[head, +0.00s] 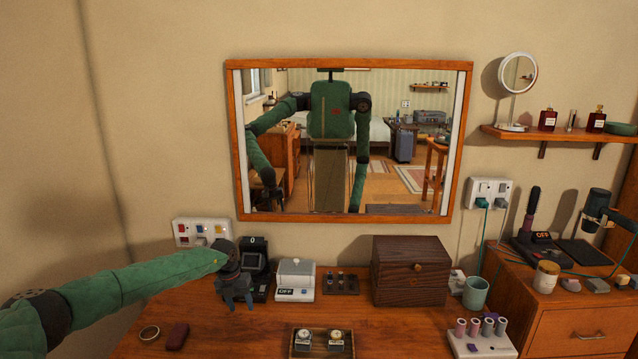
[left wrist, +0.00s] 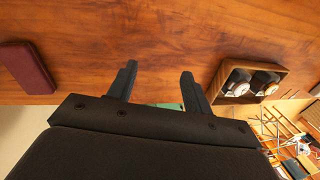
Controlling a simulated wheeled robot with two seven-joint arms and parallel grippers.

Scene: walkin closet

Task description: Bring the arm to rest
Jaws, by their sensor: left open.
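My left arm, in a green sleeve, reaches in from the left in the head view. Its dark gripper (head: 237,304) hangs over the wooden dresser top (head: 210,335), in front of a black device with a display showing 0 (head: 256,262). My right arm is not directly in view; the mirror (head: 390,160) reflects my body and arms, too small to read the right gripper.
A watch tray (head: 321,353) and a dark red case (head: 177,336) lie near the front edge. The case also shows in the left wrist view (left wrist: 25,67). A white device marked OFF (head: 296,280) and a wooden box (head: 410,270) stand to the right. A socket panel (head: 203,231) is behind.

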